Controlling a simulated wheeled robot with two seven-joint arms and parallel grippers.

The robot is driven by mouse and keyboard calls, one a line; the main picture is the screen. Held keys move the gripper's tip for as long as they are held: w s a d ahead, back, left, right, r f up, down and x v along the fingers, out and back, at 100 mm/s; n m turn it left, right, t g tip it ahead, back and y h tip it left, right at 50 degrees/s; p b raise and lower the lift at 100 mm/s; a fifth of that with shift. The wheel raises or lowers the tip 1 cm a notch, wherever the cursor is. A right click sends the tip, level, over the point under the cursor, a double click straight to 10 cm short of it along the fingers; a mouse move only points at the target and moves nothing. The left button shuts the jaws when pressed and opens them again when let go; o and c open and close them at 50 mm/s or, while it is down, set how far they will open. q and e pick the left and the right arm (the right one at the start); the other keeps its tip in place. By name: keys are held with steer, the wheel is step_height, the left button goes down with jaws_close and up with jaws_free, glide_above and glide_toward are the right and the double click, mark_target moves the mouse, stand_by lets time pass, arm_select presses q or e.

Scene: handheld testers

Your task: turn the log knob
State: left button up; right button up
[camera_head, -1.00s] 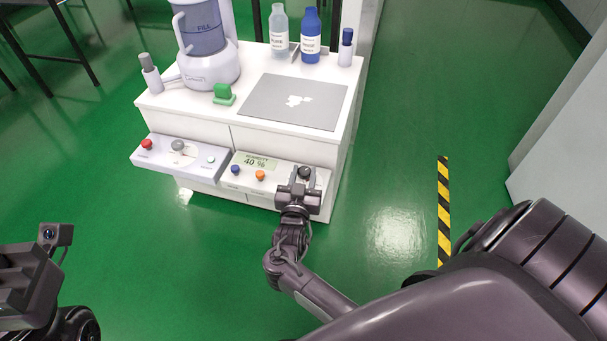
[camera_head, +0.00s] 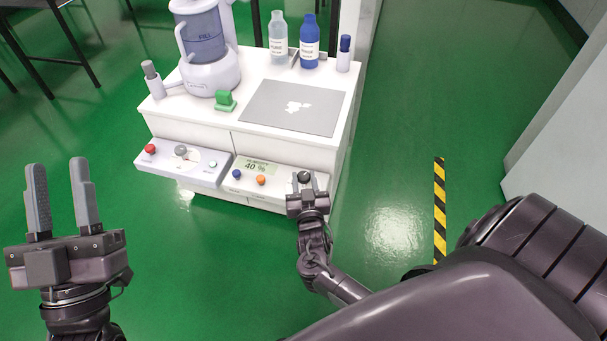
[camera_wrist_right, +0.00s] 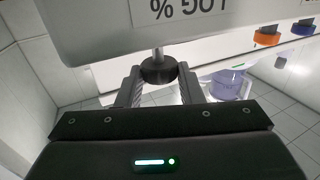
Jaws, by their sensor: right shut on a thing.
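The log knob is a dark knob on a short stem at the right end of the right-hand tester; it shows in the head view (camera_head: 304,177) and the right wrist view (camera_wrist_right: 159,70). The wrist view is upside down, with the "LOG %" label (camera_wrist_right: 190,8) beside the knob. My right gripper (camera_head: 307,187) is at the tester's front and shut on the knob, one finger on each side in the wrist view (camera_wrist_right: 160,85). The tester's display (camera_head: 257,166) reads 40 %. My left gripper (camera_head: 58,165) is open and empty at the far left, fingers up.
The tester also has a blue knob (camera_head: 236,173) and an orange knob (camera_head: 261,180). Another tester (camera_head: 183,163) with a red button sits to its left. The white cabinet (camera_head: 270,72) carries a humidifier (camera_head: 207,60), bottles and a grey mat (camera_head: 292,107). Open green floor lies in front.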

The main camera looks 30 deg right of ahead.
steer(key=n+y, duration=0.1)
steer(key=n+t+y+p, duration=0.1)
steer(key=shift+d+r+y, duration=0.2)
steer(key=shift+d+y, duration=0.05)
steer(key=shift+y, duration=0.15)
steer(key=n+t+y+p, duration=0.1)
steer(key=n+y, duration=0.1)
steer(key=y, duration=0.1)
steer(key=shift+d+y, duration=0.15)
steer(key=shift+y, duration=0.25)
arm_select(q)
step_height(320, 180, down, 22)
steer(key=d+g+y, duration=0.1)
steer(key=g+y, duration=0.3)
steer(key=g, duration=0.7)
steer(key=shift+d+p, duration=0.3)
steer(key=shift+d, duration=0.1)
arm_select(e)
steer(key=shift+n+y, duration=0.3)
steer(key=shift+n, duration=0.1)
steer(key=o, duration=1)
steer(key=shift+f, duration=0.15)
steer(key=shift+c, duration=0.2)
steer(key=shift+s, duration=0.2)
